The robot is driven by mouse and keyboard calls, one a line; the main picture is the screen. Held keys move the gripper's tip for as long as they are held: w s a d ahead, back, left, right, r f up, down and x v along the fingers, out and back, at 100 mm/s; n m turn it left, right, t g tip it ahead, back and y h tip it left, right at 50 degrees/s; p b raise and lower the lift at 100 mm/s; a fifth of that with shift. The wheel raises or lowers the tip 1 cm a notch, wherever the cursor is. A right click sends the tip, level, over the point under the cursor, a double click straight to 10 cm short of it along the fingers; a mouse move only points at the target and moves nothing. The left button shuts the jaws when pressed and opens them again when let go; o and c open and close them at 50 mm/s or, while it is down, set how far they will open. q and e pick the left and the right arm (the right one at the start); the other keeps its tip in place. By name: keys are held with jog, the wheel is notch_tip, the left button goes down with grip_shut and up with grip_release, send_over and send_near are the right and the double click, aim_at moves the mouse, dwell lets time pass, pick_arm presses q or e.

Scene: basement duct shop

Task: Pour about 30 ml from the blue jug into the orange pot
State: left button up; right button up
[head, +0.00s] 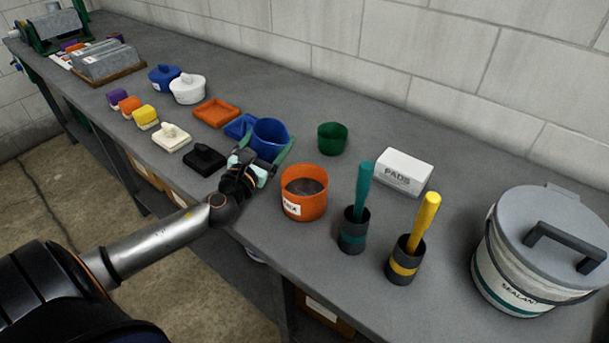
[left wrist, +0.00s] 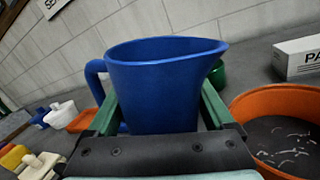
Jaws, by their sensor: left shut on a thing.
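The blue jug (head: 268,136) stands near upright, left of and a little behind the orange pot, in the head view. My left gripper (head: 265,152) is shut on it, with a green finger on each side of its body. The left wrist view shows the jug (left wrist: 160,85) close up, its handle to the left and its spout to the right, towards the pot. Its contents are hidden there. The pot (left wrist: 240,108) holds something dark with pale streaks. I cannot tell whether the jug touches the bench.
A green pot (head: 332,138) and white pads box (head: 404,171) stand behind. Dark holders with a teal-handled tool (head: 364,190) and a yellow-handled tool (head: 424,222) stand right of the pot. A sealant bucket (head: 540,250) is far right. Blue and orange trays (head: 216,113) lie left.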

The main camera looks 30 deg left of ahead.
pick_arm(q)
jog(key=shift+w+a+f+n+g+p, duration=0.15)
jog(key=shift+f+n, duration=0.15)
jog(key=shift+n, duration=0.25)
jog(key=shift+s+a+f+n+g+p, duration=0.1)
jog(key=shift+f+n+g, duration=0.15)
jog(key=shift+n, duration=0.35)
jog(key=shift+w+a+f+n+g+p, duration=0.1)
jog(key=shift+f+n, duration=0.2)
jog(key=shift+n, duration=0.25)
dwell(0.4)
